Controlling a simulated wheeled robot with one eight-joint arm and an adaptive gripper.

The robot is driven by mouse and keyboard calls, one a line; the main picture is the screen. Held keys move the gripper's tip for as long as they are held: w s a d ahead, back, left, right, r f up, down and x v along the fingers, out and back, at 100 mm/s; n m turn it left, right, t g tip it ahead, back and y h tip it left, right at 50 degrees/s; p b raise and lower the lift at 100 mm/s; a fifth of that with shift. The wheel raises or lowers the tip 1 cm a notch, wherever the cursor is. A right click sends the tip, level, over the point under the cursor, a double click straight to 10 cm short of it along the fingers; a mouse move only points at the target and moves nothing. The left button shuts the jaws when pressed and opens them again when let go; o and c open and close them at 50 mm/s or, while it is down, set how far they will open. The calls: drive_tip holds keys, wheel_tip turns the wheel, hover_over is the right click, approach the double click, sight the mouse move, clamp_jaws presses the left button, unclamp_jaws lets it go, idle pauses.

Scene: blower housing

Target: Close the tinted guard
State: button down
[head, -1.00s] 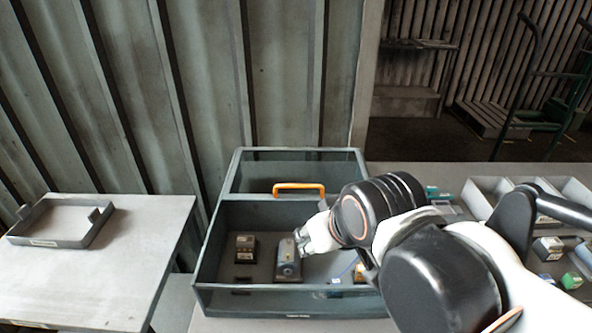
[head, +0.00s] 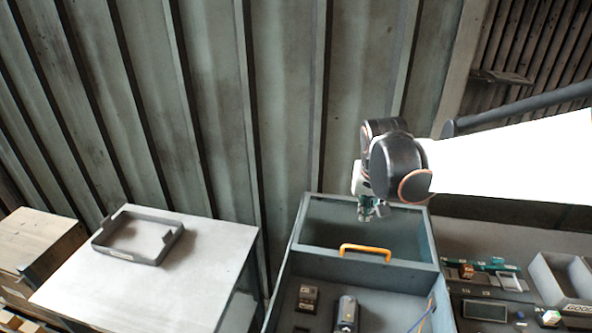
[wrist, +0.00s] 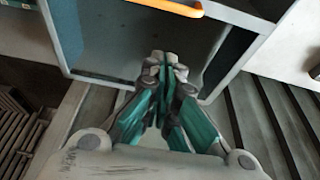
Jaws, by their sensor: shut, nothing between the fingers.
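The tinted guard (head: 330,229) is a dark see-through panel over the back part of the grey housing box (head: 284,287). Its orange handle (head: 365,252) runs along the panel's front edge, and the front part of the box is open. In the wrist view the handle (wrist: 162,6) is at the top, with the dark panel (wrist: 115,38) below it. My gripper (head: 370,212) is above the back right of the guard, behind the handle and apart from it. Its fingers (wrist: 168,62) are shut and empty. Whether they touch the panel I cannot tell.
Inside the box stand a dark block (head: 307,298) and a taller dark unit (head: 346,314). A grey tray (head: 137,236) lies on a table at left. Parts and a grey bin (head: 562,277) are on the right bench. A ribbed wall stands close behind the box.

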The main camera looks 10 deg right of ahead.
drive_tip(key=b, duration=0.3)
hover_over(358, 235)
drive_tip(key=s, duration=0.2)
drive_tip(key=f, duration=0.9)
drive_tip(key=shift+w+a+f, duration=0.15)
drive_tip(key=shift+w+a, duration=0.1)
drive_tip(key=shift+f, duration=0.25)
drive_tip(key=shift+s+a+r, duration=0.15)
drive_tip(key=shift+s+a, duration=0.1)
drive_tip(key=shift+s, duration=0.35)
drive_tip(key=shift+s+a+r, duration=0.2)
drive_tip(key=shift+s+a, duration=0.05)
drive_tip(key=shift+s, duration=0.35)
drive_tip(key=shift+s+a+r, duration=0.15)
drive_tip(key=shift+s+a, duration=0.1)
drive_tip(key=shift+s, duration=0.35)
drive_tip(key=s+a+p, duration=0.2)
drive_tip(key=s+a, duration=0.2)
drive_tip(key=s, duration=0.7)
drive_tip(key=s+a+p, duration=0.3)
drive_tip(key=s+a, duration=0.2)
drive_tip(key=s, duration=0.7)
drive_tip(key=shift+a, duration=0.3)
drive_tip(key=shift+s+f, duration=0.1)
drive_tip(key=shift+s, duration=0.1)
